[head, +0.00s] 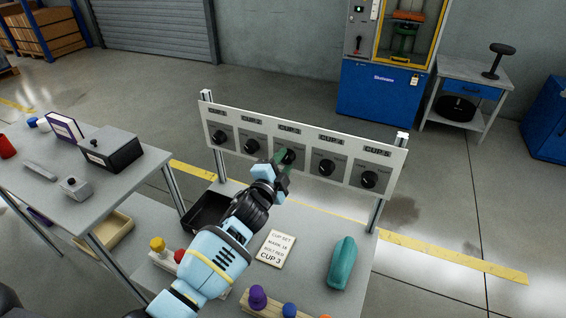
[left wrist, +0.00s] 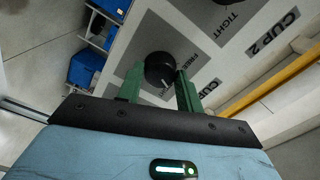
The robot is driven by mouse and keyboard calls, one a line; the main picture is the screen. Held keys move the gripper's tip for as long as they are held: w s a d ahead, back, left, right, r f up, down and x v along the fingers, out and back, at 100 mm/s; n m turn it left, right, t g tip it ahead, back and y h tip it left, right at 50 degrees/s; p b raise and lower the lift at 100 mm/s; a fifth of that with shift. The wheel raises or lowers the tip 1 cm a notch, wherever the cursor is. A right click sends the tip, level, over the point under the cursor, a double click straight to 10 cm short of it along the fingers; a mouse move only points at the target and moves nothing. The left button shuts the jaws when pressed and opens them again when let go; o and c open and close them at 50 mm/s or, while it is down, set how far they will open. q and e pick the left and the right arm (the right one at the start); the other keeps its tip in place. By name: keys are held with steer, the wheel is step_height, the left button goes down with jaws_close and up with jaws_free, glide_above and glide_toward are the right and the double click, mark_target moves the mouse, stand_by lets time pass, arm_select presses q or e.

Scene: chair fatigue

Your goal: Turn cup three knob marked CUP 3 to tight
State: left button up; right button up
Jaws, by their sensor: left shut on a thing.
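A pale panel (head: 300,115) on two posts carries a row of several black knobs labelled CUP 1 to CUP 5. The CUP 3 knob (head: 289,156) is the middle one. My left gripper (head: 284,163) is at this knob, shut on it. In the left wrist view the black knob (left wrist: 160,68) sits between the green fingers (left wrist: 160,88), with a white pointer line on its face. The word FREE shows beside it, and its own cup label is partly hidden by a finger. The neighbouring CUP 2 label (left wrist: 275,32) shows with TIGHT. My right gripper is not in view.
The knobs of CUP 2 (head: 252,146) and CUP 4 (head: 326,167) flank the gripper. On the bench below are a card (head: 276,249) reading CUP 3, a teal object (head: 342,263), a black tray (head: 205,212) and a wooden block (head: 262,304) with coloured knobs.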

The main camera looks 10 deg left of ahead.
arm_select(q)
steer(key=m, duration=0.4)
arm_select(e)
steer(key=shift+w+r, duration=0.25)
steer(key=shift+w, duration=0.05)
arm_select(q)
steer(key=shift+m, duration=0.3)
steer(key=o, duration=1)
steer(key=s+a+p, duration=0.1)
steer(key=s, duration=0.6)
steer(key=shift+s+a, duration=0.3)
steer(key=shift+s, duration=0.05)
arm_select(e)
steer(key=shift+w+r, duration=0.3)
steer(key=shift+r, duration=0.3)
arm_select(q)
steer(key=shift+f, duration=0.1)
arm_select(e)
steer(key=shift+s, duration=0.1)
